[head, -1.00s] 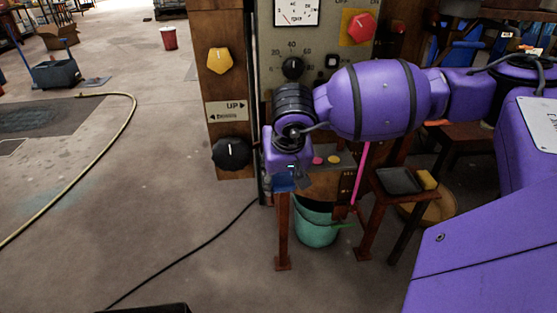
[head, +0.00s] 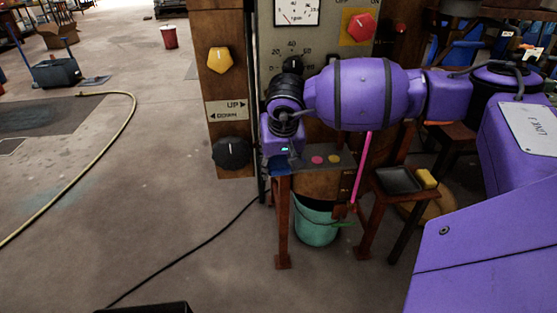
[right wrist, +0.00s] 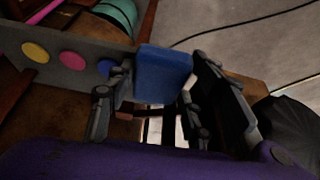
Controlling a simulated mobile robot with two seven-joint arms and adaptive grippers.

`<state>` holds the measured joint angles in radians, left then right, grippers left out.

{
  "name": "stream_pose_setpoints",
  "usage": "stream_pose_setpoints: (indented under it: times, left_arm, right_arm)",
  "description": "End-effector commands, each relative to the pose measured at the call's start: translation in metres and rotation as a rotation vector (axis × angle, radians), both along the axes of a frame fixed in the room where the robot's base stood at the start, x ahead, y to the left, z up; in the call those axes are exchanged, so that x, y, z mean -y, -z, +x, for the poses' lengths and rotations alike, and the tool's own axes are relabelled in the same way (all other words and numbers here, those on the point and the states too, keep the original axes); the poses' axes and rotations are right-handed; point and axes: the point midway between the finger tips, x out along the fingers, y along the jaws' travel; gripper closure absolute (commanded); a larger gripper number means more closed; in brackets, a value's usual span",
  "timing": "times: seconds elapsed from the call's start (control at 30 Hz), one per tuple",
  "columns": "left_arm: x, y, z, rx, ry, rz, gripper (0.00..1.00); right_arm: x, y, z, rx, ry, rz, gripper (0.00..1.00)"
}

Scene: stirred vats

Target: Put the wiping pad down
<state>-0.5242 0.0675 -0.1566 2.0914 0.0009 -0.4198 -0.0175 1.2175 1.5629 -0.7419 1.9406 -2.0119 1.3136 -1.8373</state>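In the right wrist view a blue block, the wiping pad (right wrist: 163,73), sits between the two fingers of my right gripper (right wrist: 155,108), which are closed on its sides. A grey board with yellow, pink and blue round spots (right wrist: 70,58) lies beside the pad there. In the head view my right gripper (head: 292,158) points down over the left end of this board (head: 335,159). A little blue shows under the gripper; I cannot tell whether it is pad or spot. Contact between pad and board is not clear. My left gripper is not in view.
A control panel with a gauge (head: 297,12) and knobs stands behind the arm. A teal bucket (head: 316,228) stands on the floor below the board. A small stand at the right holds a dark tray (head: 398,181) and a yellow block (head: 427,179). Floor at left is open, with a hose (head: 122,130).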

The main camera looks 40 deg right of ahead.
Motion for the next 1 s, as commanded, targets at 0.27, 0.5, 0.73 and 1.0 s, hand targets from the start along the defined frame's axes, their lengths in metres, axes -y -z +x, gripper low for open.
stream_pose_setpoints:
  times: [0.27, 0.5, 0.73, 1.0]
  left_arm:
    - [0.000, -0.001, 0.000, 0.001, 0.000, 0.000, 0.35]
    - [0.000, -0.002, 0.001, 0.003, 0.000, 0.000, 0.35]
    - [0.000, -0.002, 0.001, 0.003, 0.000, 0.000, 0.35]
    - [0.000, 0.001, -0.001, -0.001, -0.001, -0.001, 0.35]
  right_arm:
    - [0.000, -0.001, 0.000, 0.000, 0.000, 0.001, 0.35]
    - [0.000, -0.002, 0.001, 0.002, 0.000, 0.000, 0.35]
    - [-0.011, -0.029, -0.020, -0.002, -0.004, -0.002, 0.35]
    - [-0.043, -0.028, -0.077, -0.002, -0.005, -0.003, 0.35]
